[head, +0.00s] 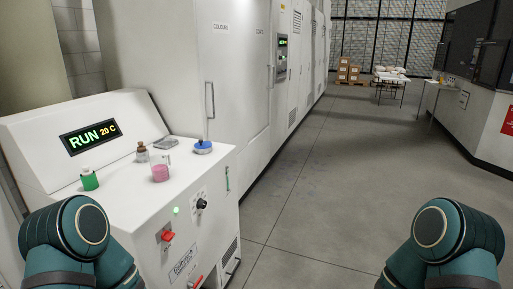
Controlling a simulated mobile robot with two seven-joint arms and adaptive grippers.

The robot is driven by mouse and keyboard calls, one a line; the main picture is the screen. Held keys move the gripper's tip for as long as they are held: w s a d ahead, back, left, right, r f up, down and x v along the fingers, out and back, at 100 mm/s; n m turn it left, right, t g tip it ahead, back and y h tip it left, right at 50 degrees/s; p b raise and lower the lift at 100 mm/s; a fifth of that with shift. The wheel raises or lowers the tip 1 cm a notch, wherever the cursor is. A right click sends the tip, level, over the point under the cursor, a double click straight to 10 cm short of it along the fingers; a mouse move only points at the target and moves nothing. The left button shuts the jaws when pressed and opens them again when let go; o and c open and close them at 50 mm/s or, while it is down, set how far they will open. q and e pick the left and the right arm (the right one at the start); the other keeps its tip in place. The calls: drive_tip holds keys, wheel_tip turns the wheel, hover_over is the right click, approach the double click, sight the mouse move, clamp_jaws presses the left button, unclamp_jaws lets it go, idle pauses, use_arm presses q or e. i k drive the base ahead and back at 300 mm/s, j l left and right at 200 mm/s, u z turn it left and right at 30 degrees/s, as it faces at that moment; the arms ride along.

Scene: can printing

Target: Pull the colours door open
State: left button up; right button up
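The colours door (233,80) is a tall white cabinet panel labelled "COLOURS" near its top, left of centre in the head view. It looks closed. Its vertical bar handle (209,100) is on its left side. A second door to its right has another bar handle (270,78). Neither gripper is in view. Only teal links of my two arms show, at the bottom left and bottom right, well apart from the door.
A white machine (125,204) with a "RUN 20 C" display (91,136) stands in front of the cabinet at left. Small bottles, a pink jar (160,171) and a blue-topped item (203,147) stand on it. The grey floor (335,175) at centre right is clear.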

sight(222, 30)
drive_tip(key=i+l+z, duration=0.25)
drive_tip(key=i+z, duration=0.2)
drive_tip(key=i, duration=0.15)
drive_tip(key=i+z, duration=0.4)
drive_tip(key=i, duration=0.2)
drive_tip(key=i+u, duration=0.25)
drive_tip(key=i, duration=0.45)
drive_tip(key=i+l+u, duration=0.25)
drive_tip(key=i, duration=0.4)
